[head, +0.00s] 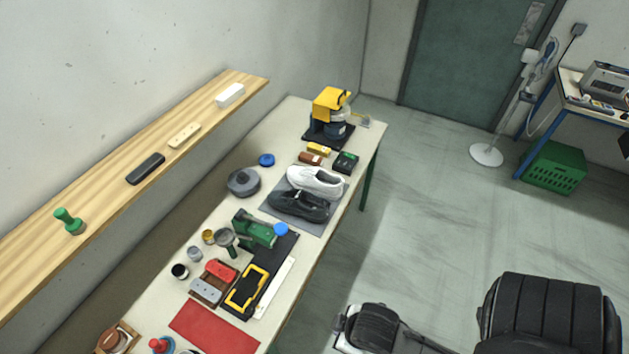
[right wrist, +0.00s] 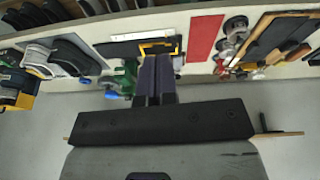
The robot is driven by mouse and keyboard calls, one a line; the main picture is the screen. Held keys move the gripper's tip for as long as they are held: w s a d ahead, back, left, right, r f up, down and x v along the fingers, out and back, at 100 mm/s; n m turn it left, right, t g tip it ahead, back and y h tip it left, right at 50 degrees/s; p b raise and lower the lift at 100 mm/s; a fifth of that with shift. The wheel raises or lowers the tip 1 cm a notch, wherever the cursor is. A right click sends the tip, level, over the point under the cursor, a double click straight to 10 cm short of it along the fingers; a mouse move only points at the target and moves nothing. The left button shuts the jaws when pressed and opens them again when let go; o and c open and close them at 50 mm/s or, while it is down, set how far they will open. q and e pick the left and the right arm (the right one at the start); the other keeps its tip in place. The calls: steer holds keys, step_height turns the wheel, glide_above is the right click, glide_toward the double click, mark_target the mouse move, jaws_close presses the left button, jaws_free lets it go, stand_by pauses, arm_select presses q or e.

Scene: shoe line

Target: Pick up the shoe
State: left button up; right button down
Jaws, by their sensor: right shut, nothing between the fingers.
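A white shoe (head: 316,181) and a black shoe (head: 299,205) lie side by side on a grey mat (head: 323,224) on the long workbench. In the right wrist view the white shoe (right wrist: 37,62) and the black shoe (right wrist: 72,58) show at the left, upside down. My right gripper (right wrist: 157,58) is shut, its two dark fingers together with nothing between them. It is well apart from both shoes. The right gripper's fingers do not show in the head view. My left gripper is in neither view.
The workbench (head: 292,288) also bears a yellow-and-black machine (head: 330,108), a green tool (head: 256,231), a yellow-framed black item (head: 247,287), a red mat (head: 213,328) and small jars. A wooden shelf (head: 110,182) runs along the wall.

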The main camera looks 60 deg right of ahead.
steer(key=c, duration=1.8)
jaws_free()
steer(key=o, duration=0.7)
steer(key=shift+a, duration=0.15)
steer(key=shift+c, duration=0.2)
